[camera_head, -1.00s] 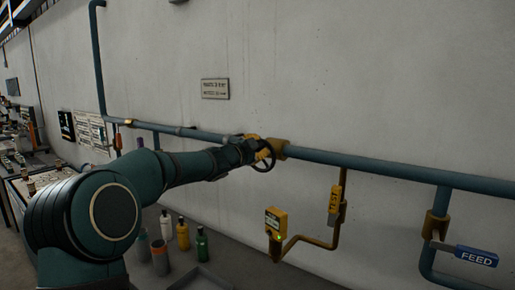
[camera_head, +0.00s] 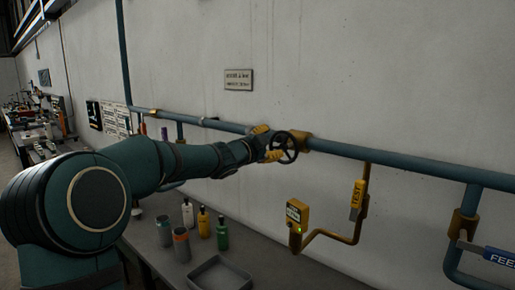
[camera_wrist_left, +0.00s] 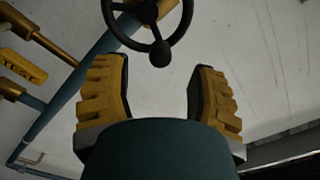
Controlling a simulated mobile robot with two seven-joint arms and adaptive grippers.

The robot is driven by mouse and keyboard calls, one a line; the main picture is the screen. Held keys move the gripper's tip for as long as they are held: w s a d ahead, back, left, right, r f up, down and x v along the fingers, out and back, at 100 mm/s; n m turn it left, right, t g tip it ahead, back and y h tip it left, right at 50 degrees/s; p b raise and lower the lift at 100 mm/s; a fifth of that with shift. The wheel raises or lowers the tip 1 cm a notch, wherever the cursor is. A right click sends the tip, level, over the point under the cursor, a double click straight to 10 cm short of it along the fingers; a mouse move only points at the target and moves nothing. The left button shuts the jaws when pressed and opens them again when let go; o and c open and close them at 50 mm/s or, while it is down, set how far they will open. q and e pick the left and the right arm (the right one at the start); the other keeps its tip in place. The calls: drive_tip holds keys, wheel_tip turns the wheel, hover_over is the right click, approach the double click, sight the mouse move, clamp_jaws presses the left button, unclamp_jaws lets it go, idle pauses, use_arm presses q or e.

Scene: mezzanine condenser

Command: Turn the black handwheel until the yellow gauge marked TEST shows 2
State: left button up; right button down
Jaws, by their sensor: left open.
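The black handwheel (camera_head: 287,147) stands out from the blue pipe on the wall, at a yellow mount. It also shows at the top of the left wrist view (camera_wrist_left: 150,40), with a round knob on its rim. My left gripper (camera_head: 268,143) is open, its yellow fingers just left of the wheel. In the left wrist view, nothing shows held between the fingers (camera_wrist_left: 160,75). A yellow gauge box (camera_head: 297,214) with a green light sits lower on the wall; its reading is too small to tell. A yellow tag reading TEST (camera_head: 357,193) hangs on the branch pipe beside it. My right gripper is out of view.
The blue pipe (camera_head: 410,167) runs along the wall. A blue FEED tag (camera_head: 498,256) is at the right. Below are a white bottle (camera_head: 188,214), a yellow bottle (camera_head: 203,224), a green bottle (camera_head: 222,235), two cups (camera_head: 181,246) and a grey tray (camera_head: 200,284).

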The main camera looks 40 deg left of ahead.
use_arm(q)
drive_tip(key=s, duration=0.6)
drive_tip(key=shift+s+a, duration=0.25)
drive_tip(key=shift+a, duration=0.05)
drive_tip(key=shift+f, duration=0.1)
